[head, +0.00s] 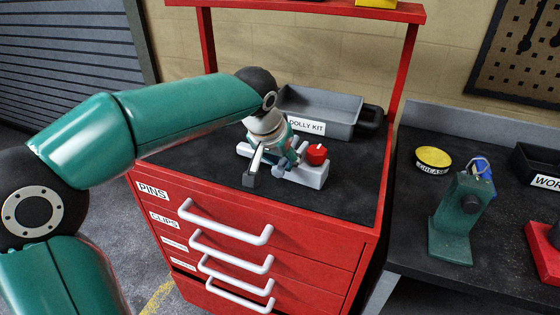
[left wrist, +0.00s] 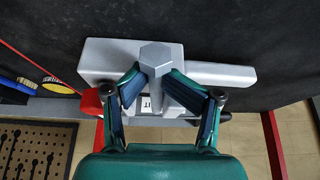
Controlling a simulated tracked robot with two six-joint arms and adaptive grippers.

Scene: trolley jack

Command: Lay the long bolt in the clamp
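The clamp (head: 310,175) is a pale grey block with a red knob (head: 316,153) on the red cabinet's dark top; it also shows in the left wrist view (left wrist: 225,73). My left gripper (head: 271,158) is over the clamp and hides its middle. In the left wrist view the left gripper's fingers (left wrist: 155,78) close from both sides on the long bolt (left wrist: 157,55), just behind its grey hex head. The bolt (head: 249,180) has its head toward the cabinet's front, and its shank runs back. I cannot tell whether it touches the clamp. My right gripper is in neither view.
A grey tray (head: 332,111) labelled DOLLY KIT stands behind the clamp, between red posts. The cabinet top (head: 345,203) is free in front and to the right. A green stand (head: 452,225) and yellow grease tin (head: 433,156) are on the right bench.

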